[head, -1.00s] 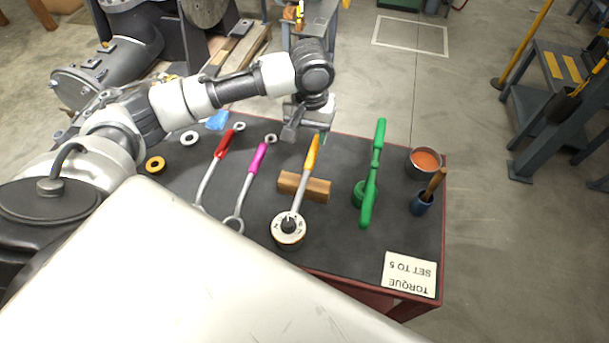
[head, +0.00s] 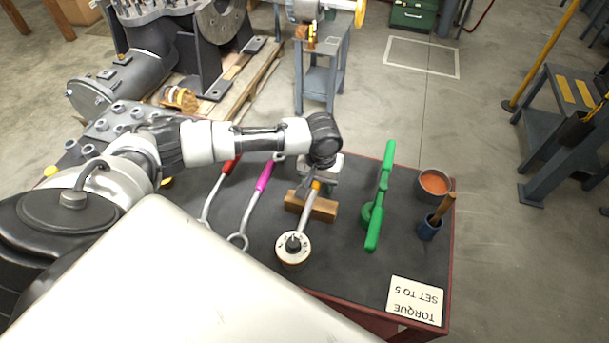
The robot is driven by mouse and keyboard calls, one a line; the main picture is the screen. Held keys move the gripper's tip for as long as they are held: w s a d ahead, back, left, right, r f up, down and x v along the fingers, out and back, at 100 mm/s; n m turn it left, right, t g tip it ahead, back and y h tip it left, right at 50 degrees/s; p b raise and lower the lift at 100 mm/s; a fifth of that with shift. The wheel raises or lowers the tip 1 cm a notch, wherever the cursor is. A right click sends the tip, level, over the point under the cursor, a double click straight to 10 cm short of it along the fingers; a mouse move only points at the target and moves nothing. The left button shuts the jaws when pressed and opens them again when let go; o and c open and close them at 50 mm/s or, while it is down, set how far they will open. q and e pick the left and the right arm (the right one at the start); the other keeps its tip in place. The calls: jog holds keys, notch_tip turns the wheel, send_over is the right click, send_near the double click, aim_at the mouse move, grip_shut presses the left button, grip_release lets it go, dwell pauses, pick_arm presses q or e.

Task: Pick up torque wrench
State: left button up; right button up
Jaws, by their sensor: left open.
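The torque wrench (head: 305,211) lies on the dark table mat, its shaft propped across a wooden block (head: 323,210). My right gripper is out of view.
A pink-handled wrench (head: 255,198) and a red-handled wrench (head: 217,190) lie to the left. A green tool (head: 378,198), a cup of orange material (head: 434,184), a blue pot with a brush (head: 429,228) and a torque card (head: 415,301) are to the right.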

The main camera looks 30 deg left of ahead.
pick_arm(q)
jog(key=shift+f, duration=0.1)
jog(key=shift+c, duration=0.5)
grip_shut()
jog(key=shift+r, duration=0.2)
jog(key=shift+r, duration=0.55)
notch_tip(320, 180, up, 3)
jog(key=shift+w+f, duration=0.1)
jog(key=s+d+r, duration=0.6)
jog(key=s+r, duration=0.1)
jog(key=s, duration=0.3)
